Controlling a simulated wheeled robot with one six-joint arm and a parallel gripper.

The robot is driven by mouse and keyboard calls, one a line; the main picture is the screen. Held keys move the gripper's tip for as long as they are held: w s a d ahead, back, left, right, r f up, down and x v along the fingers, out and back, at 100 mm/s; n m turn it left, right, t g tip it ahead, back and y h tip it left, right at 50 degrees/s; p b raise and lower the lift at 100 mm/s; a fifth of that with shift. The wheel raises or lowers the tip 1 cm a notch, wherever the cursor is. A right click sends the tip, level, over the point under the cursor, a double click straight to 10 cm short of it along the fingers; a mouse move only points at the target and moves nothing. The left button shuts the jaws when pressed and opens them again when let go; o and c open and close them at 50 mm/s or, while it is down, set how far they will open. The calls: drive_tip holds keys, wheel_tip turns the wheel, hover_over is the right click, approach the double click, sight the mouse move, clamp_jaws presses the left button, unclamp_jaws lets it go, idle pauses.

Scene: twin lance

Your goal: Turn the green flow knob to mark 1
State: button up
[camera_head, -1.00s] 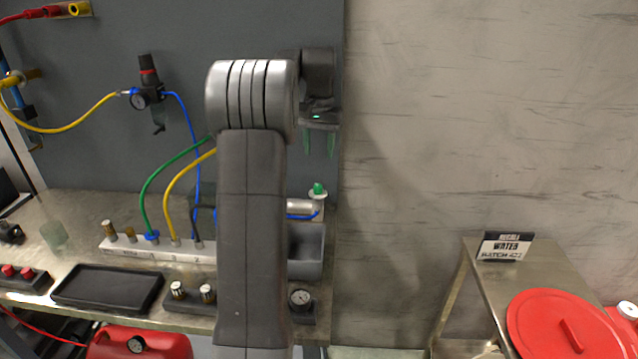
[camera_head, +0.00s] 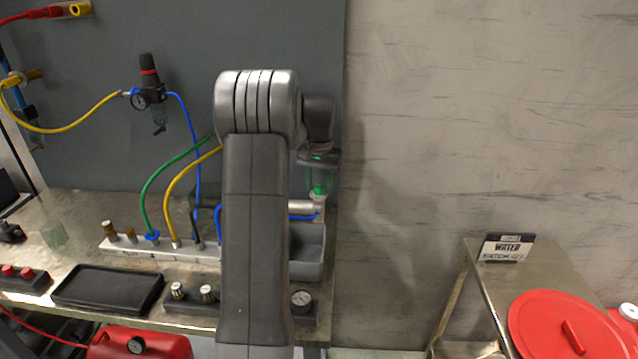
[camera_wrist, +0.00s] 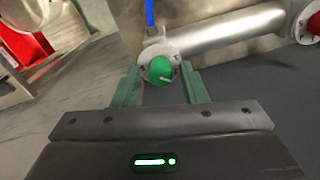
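The green flow knob (camera_head: 319,190) stands on top of a fitting at the end of a silver cylinder, at the bench's right end. The wrist view shows the round green knob (camera_wrist: 159,68) with a short white pointer line near its lower right rim. My gripper (camera_head: 318,183) points down over it, and its green fingers overlap the knob in the head view. In the wrist view my gripper (camera_wrist: 161,80) is open, one finger on each side of the knob, with gaps visible. I cannot tell how deep the knob sits between them. No mark numbers are readable.
The silver cylinder (camera_wrist: 232,32) runs off beside the knob, with a blue hose (camera_wrist: 150,14) close by. A manifold with hoses (camera_head: 160,247) lies left. A side table with a red lid (camera_head: 548,315) stands right.

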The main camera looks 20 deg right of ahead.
clamp_jaws()
drive_tip(key=shift+r+n+p, duration=0.1)
drive_tip(key=shift+n+p, duration=0.3)
drive_tip(key=n+p, duration=0.2)
drive_tip(key=n, duration=0.1)
drive_tip(key=shift+r, duration=0.1)
drive_tip(key=n+p, duration=0.2)
drive_tip(key=n, duration=0.3)
drive_tip(key=shift+n, duration=0.4)
drive_tip(key=shift+o, duration=1.1)
unclamp_jaws()
